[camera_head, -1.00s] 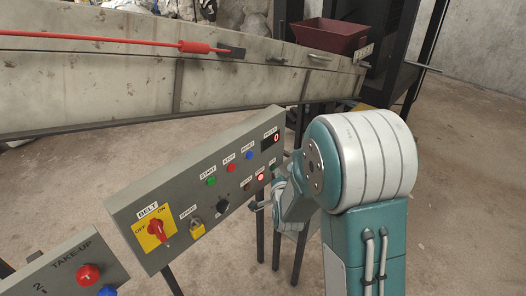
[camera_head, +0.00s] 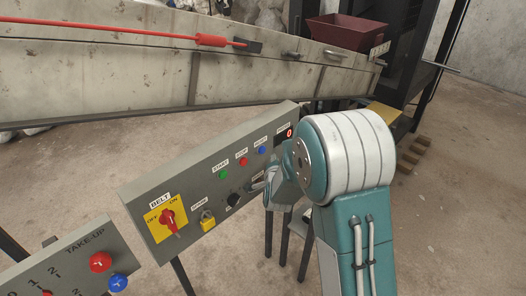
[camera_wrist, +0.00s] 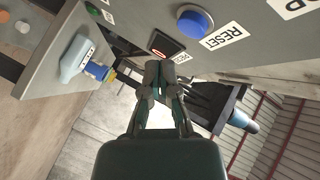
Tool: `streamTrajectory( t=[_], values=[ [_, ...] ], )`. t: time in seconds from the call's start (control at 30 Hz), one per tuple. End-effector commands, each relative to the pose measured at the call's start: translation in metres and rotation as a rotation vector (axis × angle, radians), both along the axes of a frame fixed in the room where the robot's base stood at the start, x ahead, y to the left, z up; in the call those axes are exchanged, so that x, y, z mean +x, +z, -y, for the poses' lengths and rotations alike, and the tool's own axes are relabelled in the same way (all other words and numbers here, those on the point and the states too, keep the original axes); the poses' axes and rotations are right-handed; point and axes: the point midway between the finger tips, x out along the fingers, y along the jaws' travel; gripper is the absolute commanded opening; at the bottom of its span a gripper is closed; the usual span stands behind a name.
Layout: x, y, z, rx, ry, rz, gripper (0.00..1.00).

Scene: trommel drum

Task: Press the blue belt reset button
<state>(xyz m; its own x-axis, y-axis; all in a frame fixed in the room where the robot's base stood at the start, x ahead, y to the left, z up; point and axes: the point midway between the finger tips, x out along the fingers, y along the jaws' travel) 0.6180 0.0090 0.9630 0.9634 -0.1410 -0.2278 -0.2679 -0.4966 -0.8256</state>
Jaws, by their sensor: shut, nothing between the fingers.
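The blue reset button (camera_head: 262,150) is the rightmost of the green, red and blue buttons on the grey belt panel (camera_head: 140,188). In the wrist view the round blue button (camera_wrist: 195,18) sits at the top, beside a label reading RESET. My gripper (camera_wrist: 160,70) is shut and empty. Its fingertips are below and left of the button in that view, apart from it, near the small red-digit display (camera_wrist: 166,47). In the head view my gripper (camera_head: 258,186) is at the panel's lower right, below the button; contact with the panel cannot be told.
A take-up panel (camera_head: 65,266) with red knobs and another blue button (camera_head: 118,284) stands at the lower left. The belt panel has a yellow-backed switch (camera_head: 168,217) and a padlock (camera_head: 208,220). A long conveyor frame (camera_head: 120,78) runs behind. A light-blue bottle-like part (camera_wrist: 77,60) shows in the wrist view.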

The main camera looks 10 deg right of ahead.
Motion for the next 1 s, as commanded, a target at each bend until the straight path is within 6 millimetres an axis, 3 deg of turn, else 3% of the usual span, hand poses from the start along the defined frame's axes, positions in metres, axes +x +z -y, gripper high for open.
streamTrajectory(
  t=[0.27,1.0],
  values=[
    [0.017,0.000,-0.013,0.000,0.001,0.001,0.00],
    [0.018,0.000,-0.013,0.000,-0.001,0.000,0.00]
  ],
)
